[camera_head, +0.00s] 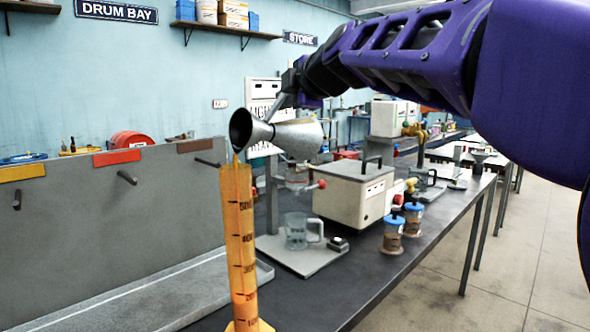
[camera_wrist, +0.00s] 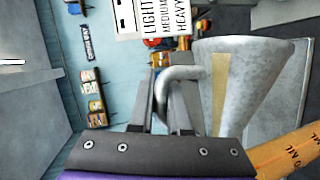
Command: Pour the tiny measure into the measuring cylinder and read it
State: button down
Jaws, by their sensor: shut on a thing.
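A grey metal measure (camera_head: 295,138) with a flared dark mouth is tipped on its side, mouth to the left, above the measuring cylinder (camera_head: 241,250). A thin amber streak shows between its lip and the cylinder's top. The cylinder stands upright, looks orange almost to its rim, and has dark graduation marks; the liquid level is not clear. My gripper (camera_head: 287,99) is shut on the measure's handle. In the wrist view, the fingers (camera_wrist: 172,100) close around the bent handle of the measure (camera_wrist: 240,85), and part of the cylinder (camera_wrist: 292,152) shows at lower right.
A glass jug (camera_head: 297,232) stands on a grey plate right of the cylinder. Behind are a pale boxy machine (camera_head: 353,192) and two blue-lidded jars (camera_head: 393,232). A grey backboard with pegs (camera_head: 110,215) and a tray (camera_head: 180,295) lie left. The dark bench front is clear.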

jog(key=shift+s+a+r+n+t, duration=0.35)
jog(key=shift+s+r+n, duration=0.1)
jog(key=shift+r, duration=0.25)
jog(key=shift+s+a+r+n+t, duration=0.35)
jog(key=shift+s+r+n, duration=0.1)
jog(key=shift+r, duration=0.25)
dwell(4.1)
